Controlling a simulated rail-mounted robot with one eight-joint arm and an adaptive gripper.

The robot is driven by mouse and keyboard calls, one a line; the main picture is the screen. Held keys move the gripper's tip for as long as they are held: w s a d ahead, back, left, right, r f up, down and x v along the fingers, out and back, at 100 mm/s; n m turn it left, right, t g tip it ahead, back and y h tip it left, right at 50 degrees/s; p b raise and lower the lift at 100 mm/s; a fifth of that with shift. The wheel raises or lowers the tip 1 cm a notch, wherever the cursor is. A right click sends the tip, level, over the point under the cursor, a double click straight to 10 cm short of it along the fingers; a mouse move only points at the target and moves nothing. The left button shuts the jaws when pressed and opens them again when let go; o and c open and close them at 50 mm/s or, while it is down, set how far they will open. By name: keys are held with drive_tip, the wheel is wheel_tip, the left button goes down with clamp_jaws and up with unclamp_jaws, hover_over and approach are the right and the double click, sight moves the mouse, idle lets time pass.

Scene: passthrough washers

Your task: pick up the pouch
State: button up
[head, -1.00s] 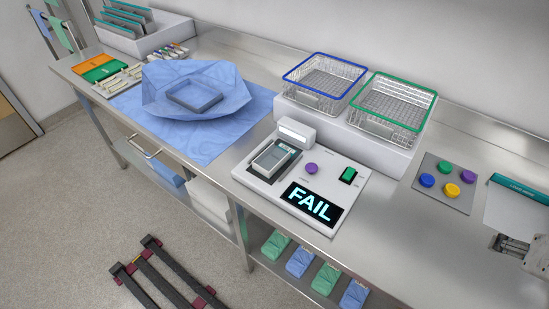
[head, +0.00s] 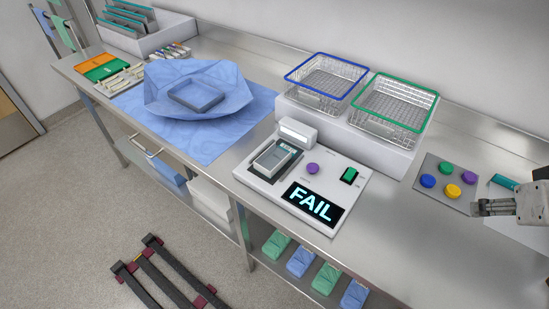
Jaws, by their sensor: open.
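A flat white item with a teal band (head: 503,181) lies at the right end of the steel counter; it may be the pouch, but I cannot tell for sure. Much of it is hidden behind my gripper (head: 480,208). My gripper enters from the right edge with its fingers pointing left, in front of the flat item in the picture. It is open, with nothing seen between the fingers. I cannot tell its height above the counter or whether it touches the item.
A grey plate (head: 430,193) with coloured knobs lies just left of my gripper. A tester (head: 260,195) reading FAIL stands mid-counter. Wire baskets with blue (head: 288,75) and green (head: 433,96) rims stand behind it. The steel counter in front of the knob plate is clear.

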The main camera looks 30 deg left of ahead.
drive_tip(key=w+a+n+g, duration=0.1)
drive_tip(key=w+a+n, duration=0.4)
drive_tip(key=a, duration=0.4)
drive_tip(key=w+a+r+n+g+p, duration=0.1)
drive_tip(key=w+a+n+g, duration=0.1)
drive_tip(key=w+a+n, duration=0.4)
drive_tip(key=w+a+n+g, duration=0.1)
drive_tip(key=w+a+n, duration=0.1)
drive_tip(key=a+n, duration=0.7)
drive_tip(key=n+g+p, duration=0.2)
drive_tip(key=n, duration=0.8)
approach(277, 153)
drive_tip(key=shift+h, duration=0.4)
drive_tip(key=f, duration=0.5)
drive_tip(key=shift+w+a+f, duration=0.1)
drive_tip(key=shift+w+a, duration=0.2)
drive_tip(key=shift+s+a+f+p, duration=0.1)
drive_tip(key=shift+f+p, duration=0.05)
drive_tip(key=shift+f, duration=1.15)
drive_tip(key=shift+s+f+p, duration=0.1)
drive_tip(key=shift+f+p, duration=0.05)
drive_tip(key=shift+f, duration=1.15)
drive_tip(key=c, duration=0.4)
